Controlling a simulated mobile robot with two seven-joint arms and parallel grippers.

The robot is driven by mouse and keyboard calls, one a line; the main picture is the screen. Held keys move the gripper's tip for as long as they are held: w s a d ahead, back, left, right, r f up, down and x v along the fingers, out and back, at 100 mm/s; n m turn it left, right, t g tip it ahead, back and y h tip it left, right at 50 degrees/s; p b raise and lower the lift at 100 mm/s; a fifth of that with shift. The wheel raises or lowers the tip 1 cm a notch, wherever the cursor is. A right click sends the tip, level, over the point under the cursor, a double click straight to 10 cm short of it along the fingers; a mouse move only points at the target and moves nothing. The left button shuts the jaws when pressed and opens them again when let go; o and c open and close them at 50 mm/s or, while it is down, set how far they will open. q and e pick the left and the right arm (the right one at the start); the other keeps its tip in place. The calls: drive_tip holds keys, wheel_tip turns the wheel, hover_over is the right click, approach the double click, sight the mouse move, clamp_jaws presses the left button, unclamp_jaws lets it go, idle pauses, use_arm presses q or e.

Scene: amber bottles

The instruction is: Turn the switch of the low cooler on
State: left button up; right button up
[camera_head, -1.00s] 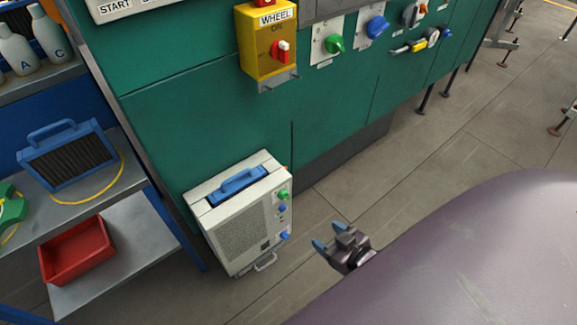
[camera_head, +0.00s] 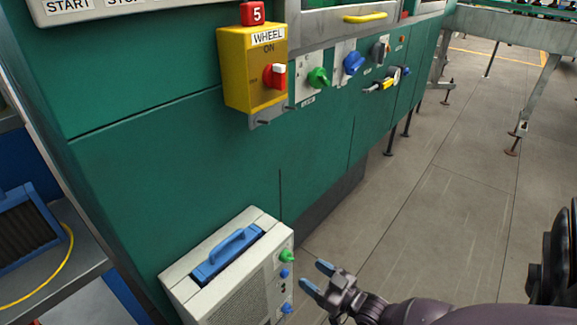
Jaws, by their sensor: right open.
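The low cooler (camera_head: 213,263) is a pale box with a blue carrying handle (camera_head: 226,254) on top, standing low against the green machine; its lower part is cut off by the picture's bottom edge. Its front face bears a green knob (camera_head: 286,256), a small blue knob (camera_head: 285,273) and another blue knob (camera_head: 286,308) near the bottom. My right gripper (camera_head: 318,277) has blue fingertips pointing left toward these knobs. It is open and empty, just right of them, with a visible gap. My left gripper is not in view.
The green machine (camera_head: 190,150) rises behind the cooler. It carries a yellow WHEEL box (camera_head: 240,75) with a red switch, and green and blue knobs further right. A shelf with a blue-framed unit (camera_head: 28,228) stands at left.

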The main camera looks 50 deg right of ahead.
sight(292, 260)
use_arm(q)
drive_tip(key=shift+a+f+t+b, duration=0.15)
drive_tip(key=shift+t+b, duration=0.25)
drive_tip(key=shift+b, duration=0.3)
use_arm(e)
drive_tip(key=shift+w+a, duration=0.2)
drive_tip(key=shift+w, duration=1.8)
drive_tip(key=shift+w+a, duration=0.15)
drive_tip(key=shift+w, duration=1.8)
drive_tip(key=c, duration=0.9)
